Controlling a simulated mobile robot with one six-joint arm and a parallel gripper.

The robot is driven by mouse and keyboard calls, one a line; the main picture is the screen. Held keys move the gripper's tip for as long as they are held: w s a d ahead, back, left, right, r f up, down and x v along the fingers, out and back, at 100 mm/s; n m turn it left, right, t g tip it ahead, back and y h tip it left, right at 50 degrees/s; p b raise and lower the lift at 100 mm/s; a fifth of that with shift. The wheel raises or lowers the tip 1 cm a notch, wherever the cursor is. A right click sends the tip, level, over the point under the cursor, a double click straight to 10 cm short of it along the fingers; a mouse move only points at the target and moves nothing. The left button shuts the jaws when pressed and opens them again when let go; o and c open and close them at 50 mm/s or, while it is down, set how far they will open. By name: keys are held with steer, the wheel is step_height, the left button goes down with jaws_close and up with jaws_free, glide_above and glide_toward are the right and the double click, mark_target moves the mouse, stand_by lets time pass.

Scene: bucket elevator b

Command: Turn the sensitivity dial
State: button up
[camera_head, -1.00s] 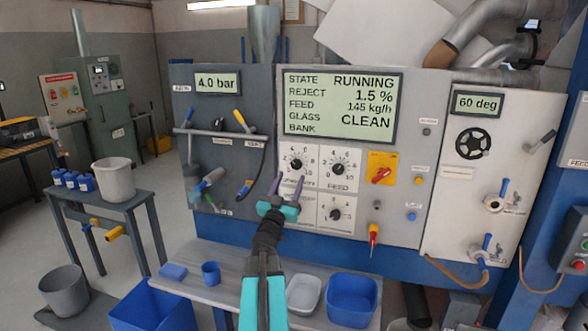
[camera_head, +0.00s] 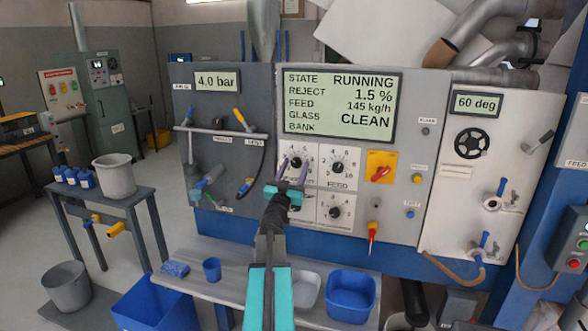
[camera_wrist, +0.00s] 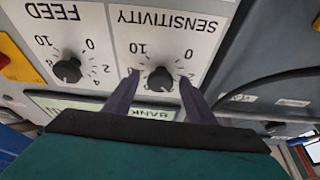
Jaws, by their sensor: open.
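The sensitivity dial (camera_head: 296,163) is a round black knob on a white numbered plate in the panel's upper left dial position. In the wrist view the dial (camera_wrist: 160,80) sits under the upside-down word SENSITIVITY. My gripper (camera_head: 295,168) is open, with its dark purple fingers pointing at the panel. In the wrist view my gripper (camera_wrist: 159,84) has one fingertip on each side of the dial, with a gap on both sides. I cannot tell how far the tips reach along the knob. The head view partly hides the dial's plate behind the gripper.
The feed dial (camera_head: 338,168) is close on the right, and another dial (camera_head: 335,212) is below it. A red switch on a yellow plate (camera_head: 381,167) is further right. A display (camera_head: 340,103) is above. A grey bench (camera_head: 200,285) with blue containers stands below.

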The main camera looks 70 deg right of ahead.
steer(key=c, duration=1)
steer(key=shift+m+g, duration=0.4)
steer(key=shift+m, duration=0.3)
steer(key=o, duration=1)
steer(key=shift+a, duration=0.1)
